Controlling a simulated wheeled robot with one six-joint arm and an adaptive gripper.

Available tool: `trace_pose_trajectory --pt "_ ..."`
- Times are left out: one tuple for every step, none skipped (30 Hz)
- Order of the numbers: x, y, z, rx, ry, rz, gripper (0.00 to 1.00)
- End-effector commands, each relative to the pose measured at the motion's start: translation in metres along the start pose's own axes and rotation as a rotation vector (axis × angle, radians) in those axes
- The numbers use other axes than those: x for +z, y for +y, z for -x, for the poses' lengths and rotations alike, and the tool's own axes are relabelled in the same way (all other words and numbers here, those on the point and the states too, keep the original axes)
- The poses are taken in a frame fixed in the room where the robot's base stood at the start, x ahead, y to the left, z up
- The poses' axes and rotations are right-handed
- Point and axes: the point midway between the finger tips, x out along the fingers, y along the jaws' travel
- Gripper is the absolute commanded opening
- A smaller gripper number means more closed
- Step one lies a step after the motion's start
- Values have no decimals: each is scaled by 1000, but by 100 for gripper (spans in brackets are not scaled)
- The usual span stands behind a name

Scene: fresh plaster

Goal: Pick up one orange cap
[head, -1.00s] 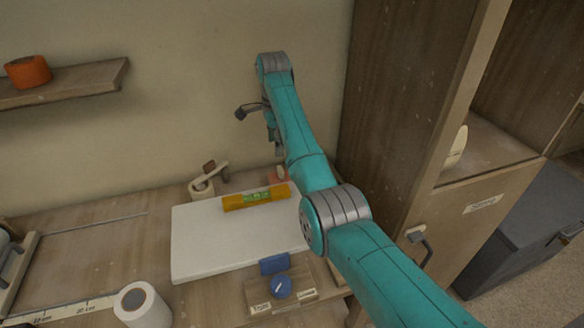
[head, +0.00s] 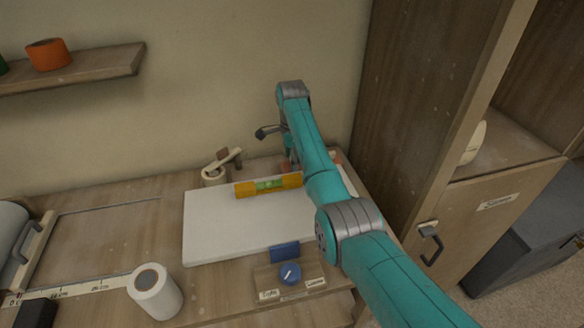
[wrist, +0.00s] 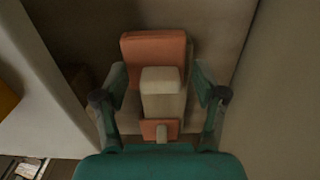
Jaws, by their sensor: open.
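In the wrist view, my gripper (wrist: 160,88) is open, a finger on each side of a small group of blocks. An orange piece (wrist: 154,47) with rounded edges lies at the far end. A pale beige block (wrist: 162,96) stands in front of it, between the fingers. A smaller orange piece (wrist: 148,126) with a pale peg is nearest my palm. I cannot tell for sure which orange piece is a cap, or whether a finger touches anything. In the head view, my arm hides most of the group; a bit of orange (head: 335,157) shows past it.
A white board (head: 230,225) with a yellow level (head: 268,186) on it lies beside my arm. A wooden cabinet (head: 415,110) rises close on the right, the wall behind. A white roll (head: 154,291) and a blue knob (head: 290,273) are in front.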

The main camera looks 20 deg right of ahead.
Motion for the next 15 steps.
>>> trace_pose_trajectory --pt "0 0 -1 -1 0 0 71" --pt "0 0 -1 -1 0 0 71" --pt "0 0 -1 -1 0 0 71" --pt "0 0 -1 -1 0 0 71" --pt "0 0 -1 -1 0 0 71" --pt "0 0 -1 -1 0 0 71" --pt "0 0 0 -1 0 0 63" --pt "0 0 0 -1 0 0 56" --pt "0 0 0 -1 0 0 46" --pt "0 0 0 -1 0 0 38" --pt "0 0 0 -1 0 0 31" --pt "0 0 0 -1 0 0 21" --pt "0 0 0 -1 0 0 13" --pt "0 0 0 -1 0 0 9" --pt "0 0 0 -1 0 0 9"
